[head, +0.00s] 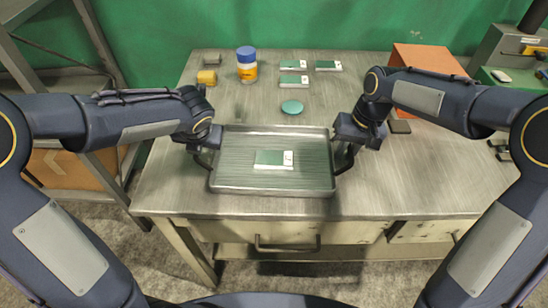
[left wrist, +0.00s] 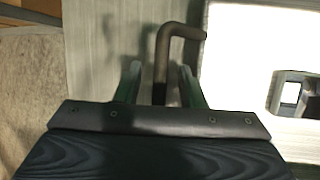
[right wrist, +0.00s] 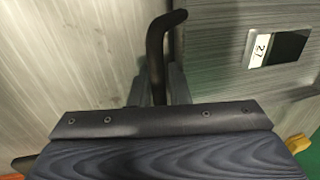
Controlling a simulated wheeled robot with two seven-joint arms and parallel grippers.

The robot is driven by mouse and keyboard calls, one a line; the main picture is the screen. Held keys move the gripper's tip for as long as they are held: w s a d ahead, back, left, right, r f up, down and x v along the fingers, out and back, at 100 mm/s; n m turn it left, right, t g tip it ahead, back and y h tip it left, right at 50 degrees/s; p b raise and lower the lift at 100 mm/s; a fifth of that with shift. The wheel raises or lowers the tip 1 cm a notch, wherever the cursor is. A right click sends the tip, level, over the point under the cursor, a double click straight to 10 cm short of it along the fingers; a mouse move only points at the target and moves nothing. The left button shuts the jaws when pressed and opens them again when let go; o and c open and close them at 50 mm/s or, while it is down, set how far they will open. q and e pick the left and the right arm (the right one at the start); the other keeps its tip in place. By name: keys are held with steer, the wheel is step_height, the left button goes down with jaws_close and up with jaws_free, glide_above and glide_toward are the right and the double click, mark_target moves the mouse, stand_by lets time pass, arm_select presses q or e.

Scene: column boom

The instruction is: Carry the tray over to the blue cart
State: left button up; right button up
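The grey metal tray (head: 235,182) lies flat on the workbench, with a green box with a white end (head: 273,160) inside it. Dark handles stick out on its left and right sides. My left gripper (head: 207,143) is at the left handle. In the left wrist view its fingers (left wrist: 160,85) stand apart, with the bent handle (left wrist: 180,32) between them and gaps on both sides. My right gripper (head: 350,143) is at the right handle. In the right wrist view its fingers (right wrist: 157,85) stand close around the handle (right wrist: 160,35); contact is unclear. No blue cart shows.
Shelving (head: 60,75) stands at the left, a green wall (head: 250,20) behind.

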arm_select(q)
steer(key=shift+c, duration=0.2)
arm_select(e)
steer(key=shift+c, duration=0.2)
arm_select(q)
steer(key=shift+c, duration=1.3)
arm_select(e)
steer(key=shift+c, duration=1.3)
arm_select(q)
jaws_close()
arm_select(e)
jaws_close()
arm_select(q)
steer(key=shift+r, duration=0.2)
arm_select(e)
steer(key=shift+r, duration=0.2)
